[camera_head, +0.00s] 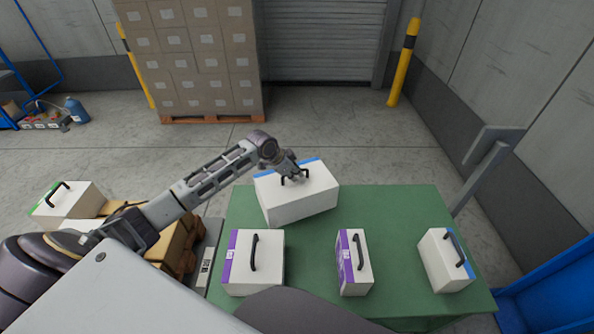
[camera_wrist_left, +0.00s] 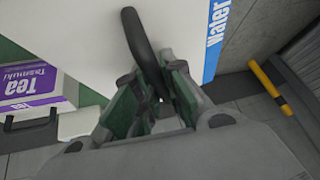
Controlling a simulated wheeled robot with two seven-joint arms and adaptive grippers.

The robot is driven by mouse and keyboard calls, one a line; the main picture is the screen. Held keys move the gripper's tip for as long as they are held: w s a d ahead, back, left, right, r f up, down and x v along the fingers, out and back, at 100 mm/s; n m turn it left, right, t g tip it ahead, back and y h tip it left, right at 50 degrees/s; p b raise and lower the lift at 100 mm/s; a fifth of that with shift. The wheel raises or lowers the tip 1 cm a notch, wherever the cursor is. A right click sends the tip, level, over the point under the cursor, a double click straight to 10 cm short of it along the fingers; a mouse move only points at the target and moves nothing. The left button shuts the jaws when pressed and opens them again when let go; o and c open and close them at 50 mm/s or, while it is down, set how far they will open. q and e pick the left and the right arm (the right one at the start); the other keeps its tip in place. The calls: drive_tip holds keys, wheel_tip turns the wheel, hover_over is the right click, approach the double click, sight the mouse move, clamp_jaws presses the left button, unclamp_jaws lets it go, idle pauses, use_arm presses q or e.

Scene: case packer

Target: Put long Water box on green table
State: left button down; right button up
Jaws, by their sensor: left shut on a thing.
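The long Water box (camera_head: 298,200) is white with a blue edge strip and a black top handle. It is at the back left part of the green table (camera_head: 390,220) and looks slightly turned; I cannot tell if its base touches the table. My left gripper (camera_head: 293,177) is shut on the box's black handle, and the fingers (camera_wrist_left: 155,90) also show around the handle in the left wrist view. My right gripper is not in view.
On the green table stand two purple-striped white boxes (camera_head: 268,265) (camera_head: 357,272) and a blue-striped small box (camera_head: 440,262). A green-striped box (camera_head: 75,200) is at the left. A pallet of cartons (camera_head: 190,60) stands behind. The table's middle right is clear.

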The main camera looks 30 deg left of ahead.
use_arm(q)
drive_tip(key=shift+f, duration=0.8)
drive_tip(key=shift+w+f, duration=0.1)
drive_tip(key=shift+f, duration=0.3)
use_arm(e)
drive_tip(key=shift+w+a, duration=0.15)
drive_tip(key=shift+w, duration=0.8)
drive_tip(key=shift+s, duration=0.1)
